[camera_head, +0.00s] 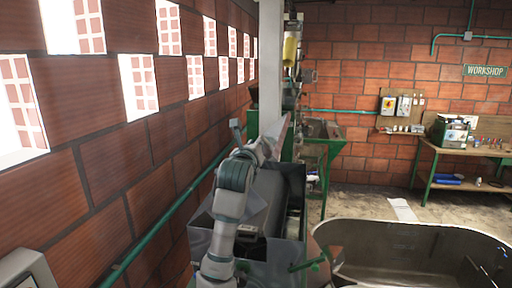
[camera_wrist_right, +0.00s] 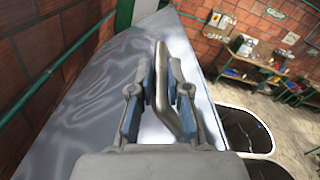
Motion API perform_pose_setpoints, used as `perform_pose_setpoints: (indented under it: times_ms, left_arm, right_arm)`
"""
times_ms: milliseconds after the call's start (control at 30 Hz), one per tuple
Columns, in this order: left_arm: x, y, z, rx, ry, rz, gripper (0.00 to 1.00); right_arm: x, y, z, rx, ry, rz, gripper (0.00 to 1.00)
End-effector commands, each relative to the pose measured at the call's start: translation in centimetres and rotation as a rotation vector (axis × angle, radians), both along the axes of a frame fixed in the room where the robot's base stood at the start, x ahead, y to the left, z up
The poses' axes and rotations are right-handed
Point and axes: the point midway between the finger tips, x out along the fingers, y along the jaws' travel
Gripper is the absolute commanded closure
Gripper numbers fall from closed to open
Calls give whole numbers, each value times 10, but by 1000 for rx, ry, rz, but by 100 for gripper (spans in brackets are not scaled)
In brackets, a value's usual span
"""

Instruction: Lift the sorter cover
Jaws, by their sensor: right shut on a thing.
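The sorter cover (camera_wrist_right: 90,90) is a broad, shiny grey metal sheet filling much of the right wrist view. A bent metal handle bar (camera_wrist_right: 160,75) stands out from it between my fingers. My right gripper (camera_wrist_right: 163,80) is shut on this handle, with one finger on each side. In the head view my right gripper (camera_head: 268,148) is at the far upper end of the grey machine, partly hidden by my own wrist. The cover's grey metal (camera_head: 262,190) shows just below my arm there, tilted. My left gripper is not in view.
A brick wall with a green pipe (camera_head: 150,245) runs close along the left. A large metal tub (camera_head: 410,250) stands at lower right. A pale column (camera_head: 270,70) rises beyond the gripper. A workbench (camera_head: 470,150) stands at the back right, with open floor before it.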

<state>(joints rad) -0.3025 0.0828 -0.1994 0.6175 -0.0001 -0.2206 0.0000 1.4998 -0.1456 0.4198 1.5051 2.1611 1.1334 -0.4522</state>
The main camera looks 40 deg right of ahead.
Motion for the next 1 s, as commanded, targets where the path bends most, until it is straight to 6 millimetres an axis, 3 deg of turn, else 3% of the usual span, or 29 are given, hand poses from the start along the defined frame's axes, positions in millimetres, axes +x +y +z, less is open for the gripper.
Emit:
perform_pose_setpoints:
  times_ms: [167, 200, 267, 667, 833, 1000]
  left_arm:
    - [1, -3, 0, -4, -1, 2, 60]
    - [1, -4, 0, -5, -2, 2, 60]
    - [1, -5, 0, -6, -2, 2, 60]
    - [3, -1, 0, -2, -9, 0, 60]
    - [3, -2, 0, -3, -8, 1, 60]
    - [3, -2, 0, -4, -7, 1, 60]
  right_arm:
    - [4, 2, -5, 8, 12, 6, 100]
    - [4, 2, -6, 8, 12, 6, 74]
    - [3, 2, -5, 7, 11, 5, 59]
    - [-3, 2, -1, 4, 1, 1, 59]
    - [-17, 21, -1, 3, 0, 2, 59]
    - [-40, 52, -3, 4, 2, 5, 59]
